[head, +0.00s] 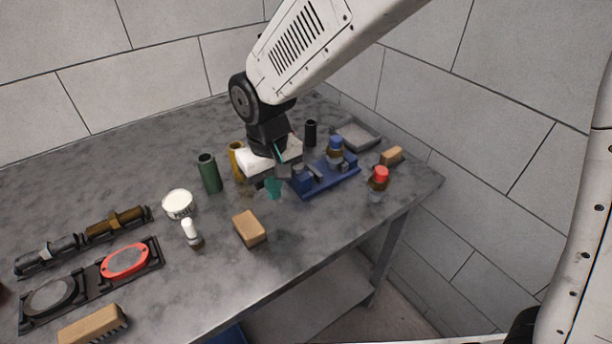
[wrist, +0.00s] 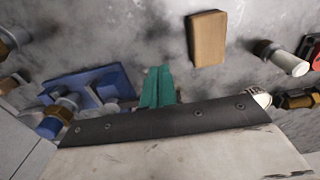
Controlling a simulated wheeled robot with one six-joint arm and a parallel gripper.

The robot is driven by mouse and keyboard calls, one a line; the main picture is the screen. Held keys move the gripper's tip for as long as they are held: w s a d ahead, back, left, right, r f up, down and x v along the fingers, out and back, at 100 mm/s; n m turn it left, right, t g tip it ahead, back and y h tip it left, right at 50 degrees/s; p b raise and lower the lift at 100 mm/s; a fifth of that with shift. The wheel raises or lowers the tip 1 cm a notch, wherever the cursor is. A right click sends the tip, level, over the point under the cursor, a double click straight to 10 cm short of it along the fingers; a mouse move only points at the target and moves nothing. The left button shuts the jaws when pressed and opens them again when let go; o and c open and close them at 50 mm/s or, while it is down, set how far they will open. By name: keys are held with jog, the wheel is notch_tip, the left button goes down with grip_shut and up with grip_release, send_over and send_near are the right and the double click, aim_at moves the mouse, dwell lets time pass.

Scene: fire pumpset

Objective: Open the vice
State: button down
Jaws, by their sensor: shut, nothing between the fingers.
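The blue vice (head: 338,178) sits on the grey workbench right of my gripper, with grey jaw parts on top. In the wrist view the vice (wrist: 112,80) shows at the left, partly cut off by the dark gripper body. My gripper (head: 274,188) has teal fingers pointing down, just left of the vice and apart from it. In the wrist view the fingers of my gripper (wrist: 158,85) are together and hold nothing. The gap between the vice jaws is too small to judge.
A blue-capped item (head: 335,150) stands at the vice and a red-capped item (head: 379,178) to its right. A tan block (head: 249,229) lies in front. Green (head: 209,173) and yellow (head: 236,160) cylinders stand to the left. A grey tray (head: 358,136) is behind.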

notch_tip(320, 180, up, 7)
dwell(0.8)
jog(key=s+d+r+m, duration=0.2)
jog(key=s+d, duration=0.4)
jog(key=d, duration=0.4)
jog(key=s+d+r+m+t, duration=0.1)
jog(key=s+d+r+m, duration=0.1)
jog(key=s+d, duration=0.4)
jog(key=s+d+r+m, duration=0.2)
jog(key=s+d, duration=0.4)
jog(key=d, duration=1)
jog(key=shift+d+r+m, duration=0.25)
jog(key=shift+r+m, duration=0.15)
jog(key=shift+r, duration=0.45)
